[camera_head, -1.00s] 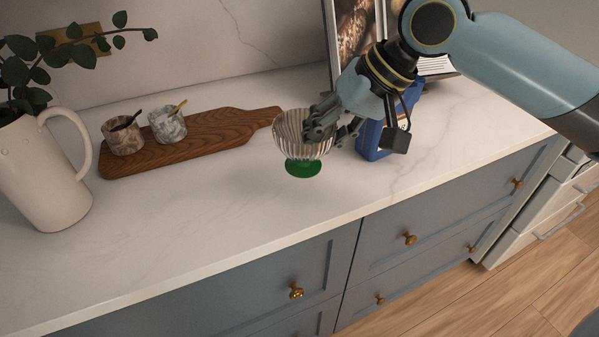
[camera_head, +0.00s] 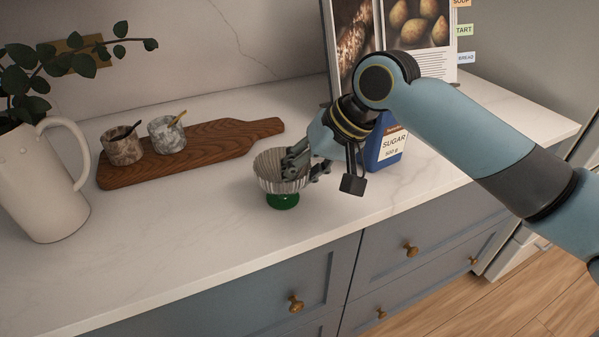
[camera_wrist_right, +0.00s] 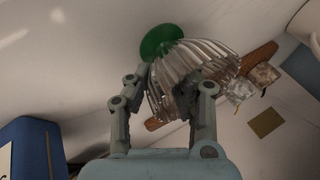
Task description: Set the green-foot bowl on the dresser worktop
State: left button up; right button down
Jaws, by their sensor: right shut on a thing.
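The green-foot bowl (camera_head: 268,172) has a ribbed, clear glass cup and a green foot. In the head view its foot is at or just above the dresser worktop (camera_head: 215,225); I cannot tell if it touches. The bowl looks slightly tilted. My right gripper (camera_head: 295,168) is shut on the right side of its cup, partly hiding it. In the right wrist view the gripper's fingers (camera_wrist_right: 165,105) close on the bowl (camera_wrist_right: 185,75), with the green foot pointing to the upper left. My left gripper is not in view.
A wooden board (camera_head: 215,143) with two small stone pots lies behind the bowl. A white jug (camera_head: 40,185) with leafy sprigs stands at the left. A blue sugar package (camera_head: 382,150) is close behind my right gripper. The worktop left of the bowl is clear.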

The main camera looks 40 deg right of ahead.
jog(key=c, duration=1.1)
grip_release()
jog(key=p+v, duration=0.2)
jog(key=v, duration=1)
jog(key=shift+r+p, duration=0.15)
jog(key=shift+p, duration=0.15)
